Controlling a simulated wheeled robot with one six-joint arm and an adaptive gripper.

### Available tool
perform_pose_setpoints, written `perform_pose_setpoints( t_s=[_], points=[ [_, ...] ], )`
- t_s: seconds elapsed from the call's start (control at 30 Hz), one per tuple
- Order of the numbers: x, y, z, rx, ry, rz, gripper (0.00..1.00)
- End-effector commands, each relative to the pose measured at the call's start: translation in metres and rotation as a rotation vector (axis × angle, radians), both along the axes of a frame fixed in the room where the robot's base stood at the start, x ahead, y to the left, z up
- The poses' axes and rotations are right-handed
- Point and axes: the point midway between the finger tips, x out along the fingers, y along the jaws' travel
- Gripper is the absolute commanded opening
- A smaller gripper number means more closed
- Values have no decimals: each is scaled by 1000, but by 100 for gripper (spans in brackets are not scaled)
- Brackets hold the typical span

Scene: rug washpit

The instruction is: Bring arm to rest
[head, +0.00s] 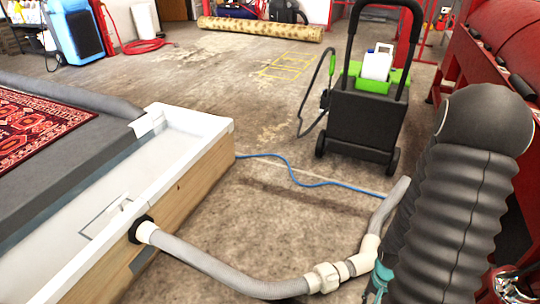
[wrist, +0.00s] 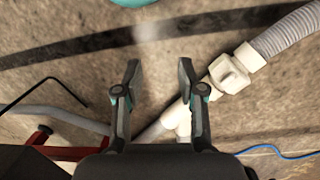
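My arm (head: 452,200), in a black ribbed sleeve, stands folded at the right of the head view. In the wrist view my gripper (wrist: 157,75) points at the concrete floor, its two dark fingers spread apart with nothing between them. In the head view the gripper is mostly hidden; only a bit of teal shows at the lower edge below the sleeve. A grey hose with a white coupling (wrist: 230,73) passes beside the right finger in the wrist view; I cannot tell how far below it lies.
A white-rimmed wash pit (head: 190,122) with a red patterned rug (head: 35,125) beside it is at left. The grey hose (head: 215,274) runs from it across the floor. A black and green wheeled machine (head: 368,110) stands behind. Red machinery (head: 510,45) is close at right. The middle floor is mostly clear.

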Motion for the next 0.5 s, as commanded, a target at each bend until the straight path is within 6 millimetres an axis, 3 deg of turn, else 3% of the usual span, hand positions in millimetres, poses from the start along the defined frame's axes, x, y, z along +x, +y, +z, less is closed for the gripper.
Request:
perform_pose_setpoints(
  t_s=[0.03,0.23,0.5],
  points=[
    [4,0,18,-11,3,33,40],
    [9,10,83,-23,28,153,40],
    [12,38,166,-20,-11,283,40]
  ],
)
